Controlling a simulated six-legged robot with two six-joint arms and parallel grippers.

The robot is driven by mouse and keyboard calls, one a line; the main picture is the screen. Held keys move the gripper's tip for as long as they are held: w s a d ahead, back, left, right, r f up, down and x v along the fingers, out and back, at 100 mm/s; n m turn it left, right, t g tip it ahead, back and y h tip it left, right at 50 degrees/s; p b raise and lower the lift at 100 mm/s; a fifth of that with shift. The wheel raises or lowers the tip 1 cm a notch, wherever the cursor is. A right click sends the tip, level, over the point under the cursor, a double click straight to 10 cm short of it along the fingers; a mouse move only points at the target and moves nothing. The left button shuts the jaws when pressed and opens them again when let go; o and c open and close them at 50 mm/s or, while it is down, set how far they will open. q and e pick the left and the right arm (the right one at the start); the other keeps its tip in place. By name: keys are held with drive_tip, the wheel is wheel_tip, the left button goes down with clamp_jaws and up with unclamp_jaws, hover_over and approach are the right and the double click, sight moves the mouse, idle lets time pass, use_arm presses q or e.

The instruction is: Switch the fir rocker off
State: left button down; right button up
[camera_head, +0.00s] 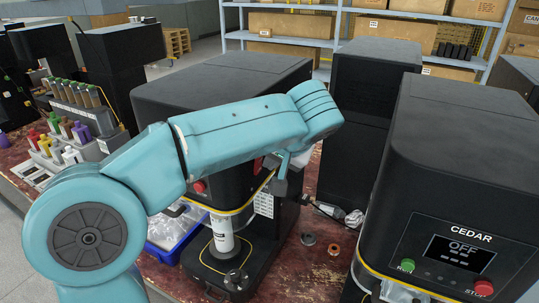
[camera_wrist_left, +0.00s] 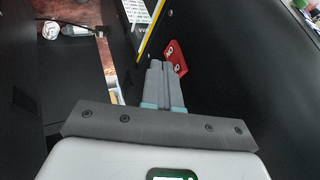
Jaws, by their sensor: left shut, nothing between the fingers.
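A red rocker switch (camera_wrist_left: 175,57) with white marks sits on a black machine side in the left wrist view. Part of it shows past my arm in the head view (camera_head: 258,165). It is on the side of the middle black machine (camera_head: 225,85), whose name is hidden behind my arm. My left gripper (camera_wrist_left: 159,66) is shut and empty, its fingertips just beside the rocker's left edge. I cannot tell whether they touch it. In the head view the left gripper (camera_head: 283,172) is at that machine's right side. My right gripper is not in view.
The CEDAR machine (camera_head: 450,170) stands at the right, its screen reading OFF. A white can (camera_head: 222,232) stands under the middle machine. A blue bin (camera_head: 160,250) and a rack of colored-handled tools (camera_head: 75,105) are left. A plug and cable (camera_head: 330,210) lie between the machines.

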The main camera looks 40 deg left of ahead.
use_arm(q)
drive_tip(key=shift+a, duration=0.3)
drive_tip(key=shift+s+a, duration=0.2)
drive_tip(key=shift+a, duration=0.15)
drive_tip(key=shift+d+r, duration=0.1)
drive_tip(key=shift+r, duration=0.15)
drive_tip(key=shift+r+p, duration=0.6)
drive_tip(key=shift+r, duration=0.1)
